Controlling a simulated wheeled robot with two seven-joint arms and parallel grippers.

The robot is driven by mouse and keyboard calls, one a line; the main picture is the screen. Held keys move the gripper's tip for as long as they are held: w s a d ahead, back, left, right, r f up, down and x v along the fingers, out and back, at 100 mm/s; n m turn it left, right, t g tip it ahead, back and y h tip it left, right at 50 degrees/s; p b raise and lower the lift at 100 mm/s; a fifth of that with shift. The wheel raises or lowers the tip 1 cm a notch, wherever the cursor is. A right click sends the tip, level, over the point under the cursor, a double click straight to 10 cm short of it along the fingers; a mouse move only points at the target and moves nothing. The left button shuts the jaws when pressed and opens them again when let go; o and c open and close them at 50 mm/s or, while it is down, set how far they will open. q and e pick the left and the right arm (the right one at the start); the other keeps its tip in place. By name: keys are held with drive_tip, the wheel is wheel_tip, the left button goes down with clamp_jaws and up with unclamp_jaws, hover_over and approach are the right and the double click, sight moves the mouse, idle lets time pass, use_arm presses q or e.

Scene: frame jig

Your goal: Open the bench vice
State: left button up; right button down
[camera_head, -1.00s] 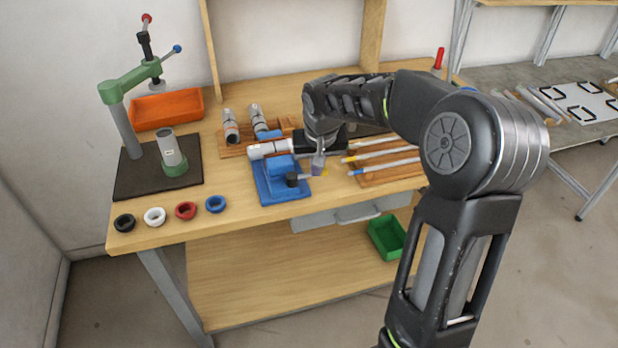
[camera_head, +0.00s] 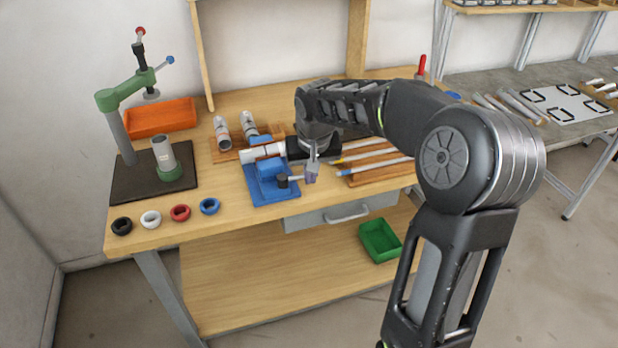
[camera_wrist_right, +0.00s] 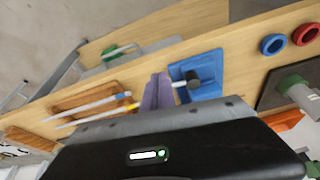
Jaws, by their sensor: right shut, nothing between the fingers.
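The blue bench vice (camera_head: 270,190) stands on the wooden bench. A white and grey cylinder (camera_head: 262,152) lies across it, seemingly between its blue jaws. A dark knob (camera_head: 282,181) with a thin grey bar sits at the vice's front. My right gripper (camera_head: 312,174) is shut and empty, fingers down, just right of the knob at the bar's end. In the right wrist view, the shut purple-grey fingers (camera_wrist_right: 158,92) are beside the knob (camera_wrist_right: 193,79) and overlap the bar; I cannot tell whether they touch it. My left gripper is out of view.
Wooden racks with rods (camera_head: 375,166) and upright cylinders (camera_head: 222,132) flank the vice. A green press (camera_head: 128,88), an orange bin (camera_head: 160,117) and several rings (camera_head: 180,212) are to the left. A drawer (camera_head: 340,213) is below the bench top.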

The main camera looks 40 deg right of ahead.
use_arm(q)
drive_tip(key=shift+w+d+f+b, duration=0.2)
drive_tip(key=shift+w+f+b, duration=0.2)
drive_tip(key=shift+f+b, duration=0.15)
use_arm(e)
drive_tip(key=v, duration=0.8)
drive_tip(key=shift+w+r, duration=0.2)
drive_tip(key=shift+w, duration=0.15)
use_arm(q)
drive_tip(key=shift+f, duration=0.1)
